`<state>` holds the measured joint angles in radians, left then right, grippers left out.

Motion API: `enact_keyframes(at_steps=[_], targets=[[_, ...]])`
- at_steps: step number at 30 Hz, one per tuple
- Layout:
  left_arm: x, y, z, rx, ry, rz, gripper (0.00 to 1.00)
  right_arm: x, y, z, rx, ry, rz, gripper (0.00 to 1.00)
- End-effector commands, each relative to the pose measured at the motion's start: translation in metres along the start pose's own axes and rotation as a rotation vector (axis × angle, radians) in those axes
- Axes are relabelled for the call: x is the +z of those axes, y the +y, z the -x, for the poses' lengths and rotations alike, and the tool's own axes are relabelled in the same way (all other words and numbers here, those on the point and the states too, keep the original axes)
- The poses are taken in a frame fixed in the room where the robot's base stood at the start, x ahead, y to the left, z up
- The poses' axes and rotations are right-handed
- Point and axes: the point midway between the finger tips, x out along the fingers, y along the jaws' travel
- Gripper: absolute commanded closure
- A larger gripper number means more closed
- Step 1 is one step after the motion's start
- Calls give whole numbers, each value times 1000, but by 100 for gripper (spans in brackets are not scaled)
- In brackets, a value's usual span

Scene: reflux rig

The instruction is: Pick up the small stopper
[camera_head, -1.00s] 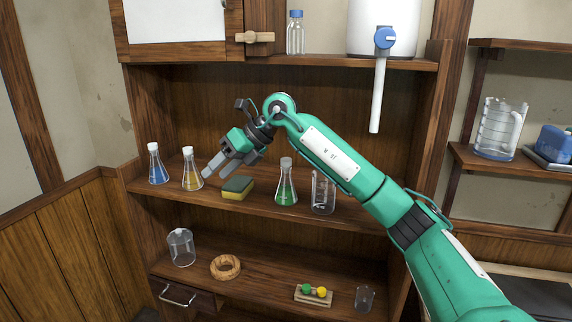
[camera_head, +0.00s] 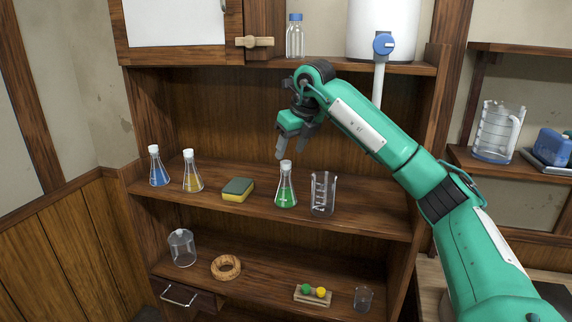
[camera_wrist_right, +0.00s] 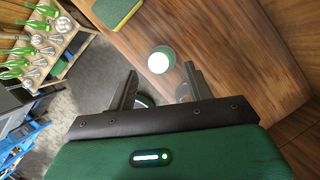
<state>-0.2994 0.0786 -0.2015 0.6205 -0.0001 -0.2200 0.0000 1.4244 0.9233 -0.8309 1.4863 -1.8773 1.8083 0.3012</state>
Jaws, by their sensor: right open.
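Three flasks with white stoppers stand on the middle shelf. One is the green flask (camera_head: 286,193), with its white stopper (camera_head: 286,165) on top. The blue flask (camera_head: 159,171) and the yellow flask (camera_head: 192,176) stand to the left. I cannot tell by size which stopper is the small one. My right gripper (camera_head: 291,155) is open and empty, pointing down close above the green flask. In the right wrist view, the green flask's stopper (camera_wrist_right: 159,62) shows just beyond and between the open fingertips (camera_wrist_right: 160,74). My left gripper is not in view.
A glass beaker (camera_head: 323,196) stands close right of the green flask. A sponge (camera_head: 237,190) lies to its left. A white tank with a blue tap (camera_head: 384,43) sits on the shelf above. The lower shelf holds a cork ring (camera_head: 226,267) and small glassware.

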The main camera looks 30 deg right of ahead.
Motion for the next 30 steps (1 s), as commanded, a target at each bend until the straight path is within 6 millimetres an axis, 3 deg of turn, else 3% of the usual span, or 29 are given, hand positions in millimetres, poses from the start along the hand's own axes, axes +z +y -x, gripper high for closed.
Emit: enact_keyframes(at_steps=[8,18,25,26,30], targets=[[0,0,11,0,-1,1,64,-2,1,-17,0,3,1,48],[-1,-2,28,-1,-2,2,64,-4,2,-56,1,-1,0,48],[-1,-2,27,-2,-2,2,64,-4,2,-59,1,-2,1,48],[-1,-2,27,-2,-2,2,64,-4,2,-59,1,-2,1,50],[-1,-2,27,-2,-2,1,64,-4,2,-59,1,-2,1,77]])
